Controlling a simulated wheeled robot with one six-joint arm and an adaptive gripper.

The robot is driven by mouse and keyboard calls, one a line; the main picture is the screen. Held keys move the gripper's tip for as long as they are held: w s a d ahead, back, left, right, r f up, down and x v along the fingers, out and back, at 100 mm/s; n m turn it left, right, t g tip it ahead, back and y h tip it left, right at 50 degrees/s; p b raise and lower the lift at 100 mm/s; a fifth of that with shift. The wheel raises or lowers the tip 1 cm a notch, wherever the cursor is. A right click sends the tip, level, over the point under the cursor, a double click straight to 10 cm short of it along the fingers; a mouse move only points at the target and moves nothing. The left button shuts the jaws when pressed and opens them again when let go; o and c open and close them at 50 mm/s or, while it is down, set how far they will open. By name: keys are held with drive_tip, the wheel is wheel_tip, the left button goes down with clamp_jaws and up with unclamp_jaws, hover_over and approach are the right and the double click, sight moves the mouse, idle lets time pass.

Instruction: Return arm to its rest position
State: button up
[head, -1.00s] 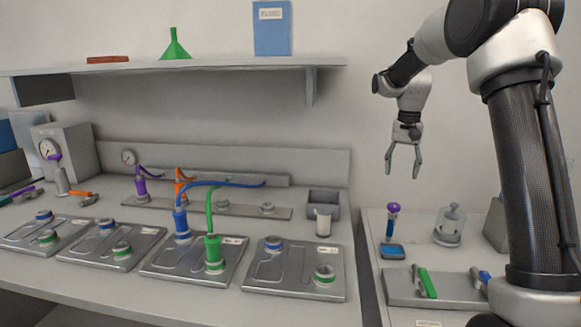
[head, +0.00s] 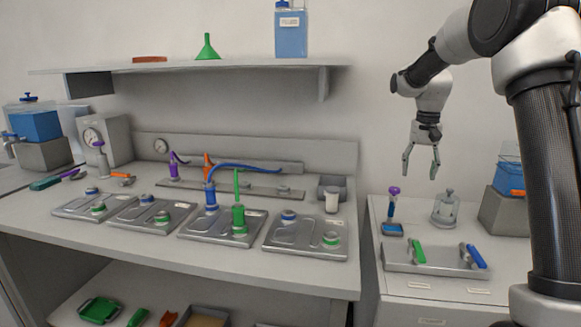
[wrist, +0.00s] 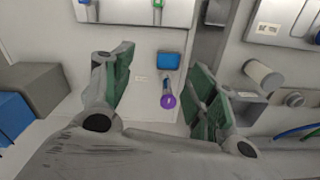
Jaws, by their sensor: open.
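My gripper (head: 421,160) hangs open and empty from my raised arm, above the right-hand cabinet (head: 455,294) in the head view. Its fingers point down, and nothing is between them. In the wrist view my gripper (wrist: 155,90) also shows open, with its green finger pads apart. Far below, between the fingers, are a purple-topped tool (wrist: 168,100) and a blue pad (wrist: 169,61), both apart from the gripper.
The left bench (head: 130,240) holds several metal cell plates with blue and green connectors. A shelf (head: 240,66) runs above it. Air around my gripper is clear.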

drive_tip(key=s+r+n+t, duration=0.2)
drive_tip(key=s, duration=1.6)
drive_tip(key=s+a+r+n+t, duration=0.1)
drive_tip(key=s+r+n+t, duration=0.1)
drive_tip(key=s, duration=1.6)
drive_tip(key=shift+s+a+n, duration=0.15)
drive_tip(key=shift+a+n, duration=0.05)
drive_tip(key=shift+n, duration=0.2)
drive_tip(key=shift+c, duration=0.5)
